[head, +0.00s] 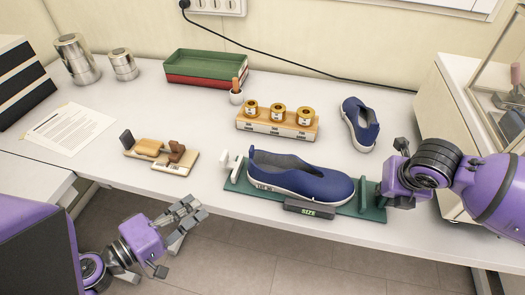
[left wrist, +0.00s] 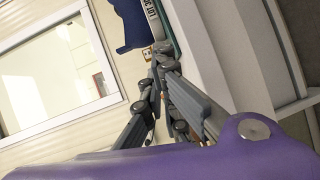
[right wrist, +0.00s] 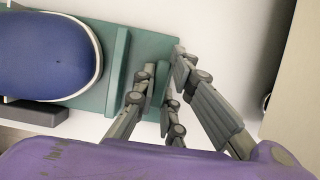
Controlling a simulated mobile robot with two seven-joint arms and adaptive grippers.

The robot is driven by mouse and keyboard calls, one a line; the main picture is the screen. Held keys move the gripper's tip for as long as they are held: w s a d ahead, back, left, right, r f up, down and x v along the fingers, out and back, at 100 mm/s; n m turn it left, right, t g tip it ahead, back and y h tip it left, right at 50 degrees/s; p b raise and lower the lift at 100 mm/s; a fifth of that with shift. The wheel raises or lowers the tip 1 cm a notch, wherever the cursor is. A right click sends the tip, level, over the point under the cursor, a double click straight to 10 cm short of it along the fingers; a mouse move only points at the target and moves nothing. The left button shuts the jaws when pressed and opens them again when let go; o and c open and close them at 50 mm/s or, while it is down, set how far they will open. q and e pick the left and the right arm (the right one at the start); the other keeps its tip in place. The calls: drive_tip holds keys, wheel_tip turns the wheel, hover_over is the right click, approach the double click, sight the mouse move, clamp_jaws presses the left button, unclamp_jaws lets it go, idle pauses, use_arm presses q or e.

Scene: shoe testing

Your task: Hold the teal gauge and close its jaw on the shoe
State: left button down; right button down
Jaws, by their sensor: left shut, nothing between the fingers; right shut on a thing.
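The teal gauge (head: 374,211) lies along the table's front edge, with a blue shoe (head: 310,184) on it and a dark SIZE display on its front side. My left gripper (head: 190,210) is shut and empty in front of the table edge, left of the gauge.
Wooden pieces (head: 160,153) lie to the left. A cabinet (head: 432,105) stands close to my right arm. Bare tabletop lies between the wooden pieces and gauge.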

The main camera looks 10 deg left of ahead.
sight(223, 153)
use_arm(q)
drive_tip(key=w+a+n+t+y, duration=0.1)
drive_tip(key=a, duration=0.2)
drive_tip(key=w+a+r+n+t+y, duration=0.1)
drive_tip(key=w+a+n, duration=0.1)
drive_tip(key=a, duration=0.1)
drive_tip(key=w+a+n+t+y, duration=0.1)
drive_tip(key=w+a, duration=0.1)
drive_tip(key=a, duration=0.1)
drive_tip(key=shift+w+r+n, duration=0.1)
drive_tip(key=shift+r+n, duration=0.15)
drive_tip(key=shift+n, duration=0.05)
drive_tip(key=x, duration=0.9)
drive_tip(key=shift+w+a+r, duration=0.1)
drive_tip(key=shift+w, duration=0.1)
drive_tip(key=d, duration=0.3)
drive_tip(key=shift+w+d, duration=0.1)
drive_tip(key=shift+d, duration=0.45)
drive_tip(key=shift+d, duration=2.05)
drive_tip(key=shift+a, duration=0.1)
use_arm(e)
drive_tip(key=shift+a, duration=0.1)
